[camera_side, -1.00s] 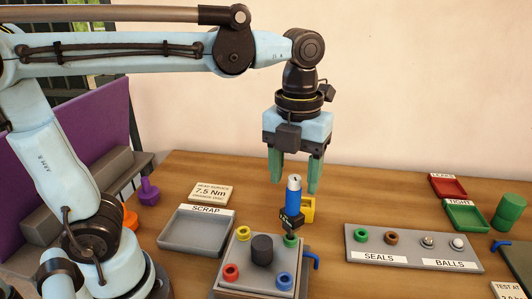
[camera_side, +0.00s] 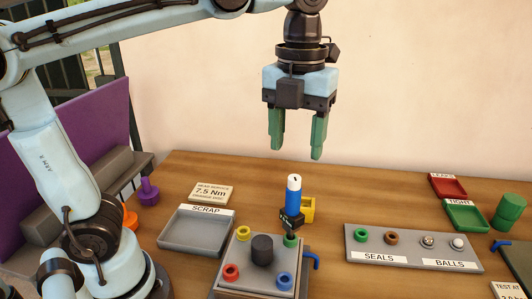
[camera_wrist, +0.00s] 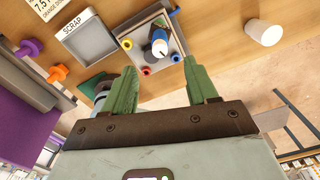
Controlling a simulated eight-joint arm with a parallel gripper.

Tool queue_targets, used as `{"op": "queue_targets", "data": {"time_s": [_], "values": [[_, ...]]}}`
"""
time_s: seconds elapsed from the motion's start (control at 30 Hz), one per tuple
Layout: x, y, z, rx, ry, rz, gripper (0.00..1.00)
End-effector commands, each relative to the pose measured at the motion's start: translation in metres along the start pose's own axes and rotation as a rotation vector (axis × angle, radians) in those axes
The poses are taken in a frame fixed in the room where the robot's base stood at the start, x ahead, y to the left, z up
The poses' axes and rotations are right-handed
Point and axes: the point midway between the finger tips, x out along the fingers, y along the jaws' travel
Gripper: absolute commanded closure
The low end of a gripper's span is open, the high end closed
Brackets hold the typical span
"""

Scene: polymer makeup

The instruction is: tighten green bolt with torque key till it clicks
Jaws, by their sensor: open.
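The torque key (camera_side: 293,205), a blue tool with a white top and a dark lower end, stands upright over the green bolt (camera_side: 290,241) at the back right corner of the grey plate. The plate (camera_side: 240,281) also carries yellow, red and blue bolts and a dark central cylinder. The key also shows in the wrist view (camera_wrist: 160,40). My gripper (camera_side: 298,152) is open and empty, its green fingers pointing down above the key, apart from it. In the wrist view the fingers (camera_wrist: 166,95) are spread wide. The key's dark end partly hides the green bolt.
A yellow block (camera_side: 308,209) stands just behind the key. The grey scrap tray (camera_side: 190,240) is left of the plate. A seals and balls rack (camera_side: 408,256) lies to the right, with red (camera_side: 447,186) and green (camera_side: 466,216) trays behind. Air above the key is clear.

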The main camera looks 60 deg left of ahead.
Motion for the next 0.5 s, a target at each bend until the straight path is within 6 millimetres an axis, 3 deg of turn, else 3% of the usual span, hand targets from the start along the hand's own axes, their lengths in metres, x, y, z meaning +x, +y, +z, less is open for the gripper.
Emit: {"op": "queue_targets", "data": {"time_s": [0.23,0.5], "values": [[-0.008,0.000,0.003,0.003,0.000,0.002,0.42],[0.021,0.000,0.003,0.003,-0.001,0.002,0.42]]}}
